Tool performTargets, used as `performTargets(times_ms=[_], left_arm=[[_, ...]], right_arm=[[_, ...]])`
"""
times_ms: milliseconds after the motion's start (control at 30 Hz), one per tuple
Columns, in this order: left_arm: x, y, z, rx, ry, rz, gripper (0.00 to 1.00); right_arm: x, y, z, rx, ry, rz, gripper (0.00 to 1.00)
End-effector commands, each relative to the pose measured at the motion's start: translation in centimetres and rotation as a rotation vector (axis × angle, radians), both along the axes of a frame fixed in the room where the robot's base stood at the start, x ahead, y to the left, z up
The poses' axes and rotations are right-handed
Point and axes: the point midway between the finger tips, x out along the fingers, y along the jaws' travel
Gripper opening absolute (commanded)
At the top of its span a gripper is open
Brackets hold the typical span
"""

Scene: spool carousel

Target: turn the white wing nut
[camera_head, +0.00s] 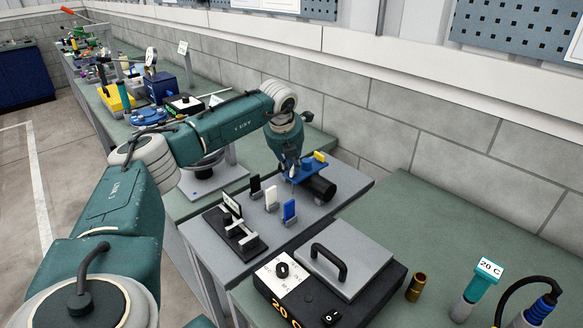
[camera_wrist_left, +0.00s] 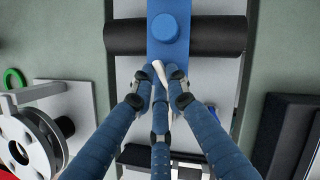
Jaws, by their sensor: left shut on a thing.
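My left gripper (camera_head: 291,177) reaches down at the near end of a blue plate (camera_head: 305,170) on the grey bench. In the left wrist view its blue fingers (camera_wrist_left: 160,82) are closed together around the white wing nut (camera_wrist_left: 159,70), of which only a slim white part shows. The blue plate (camera_wrist_left: 168,50) lies just beyond the fingertips, across a dark cylinder (camera_wrist_left: 125,38), and carries a round blue knob (camera_wrist_left: 170,27). In the head view the fingers hide the nut. My right gripper is in neither view.
Upright black (camera_head: 255,187), white (camera_head: 271,198) and blue (camera_head: 290,210) tabs stand close in front of the gripper. A black rack (camera_head: 233,232) and a hotplate box (camera_head: 345,265) are nearer. A reel (camera_wrist_left: 30,135) stands left in the wrist view.

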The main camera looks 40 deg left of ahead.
Motion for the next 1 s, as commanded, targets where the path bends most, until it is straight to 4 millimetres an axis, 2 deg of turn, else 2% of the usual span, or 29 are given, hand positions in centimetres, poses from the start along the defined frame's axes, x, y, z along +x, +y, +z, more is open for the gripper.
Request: performTargets(times_ms=[500,1000], left_arm=[[0.2,0.4,0.3,0.0,-0.004,-0.42,0.0],[0.3,0.5,0.2,0.002,-0.003,-0.569,0.0]], right_arm=[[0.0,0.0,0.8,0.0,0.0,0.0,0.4],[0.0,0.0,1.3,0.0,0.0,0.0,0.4]])
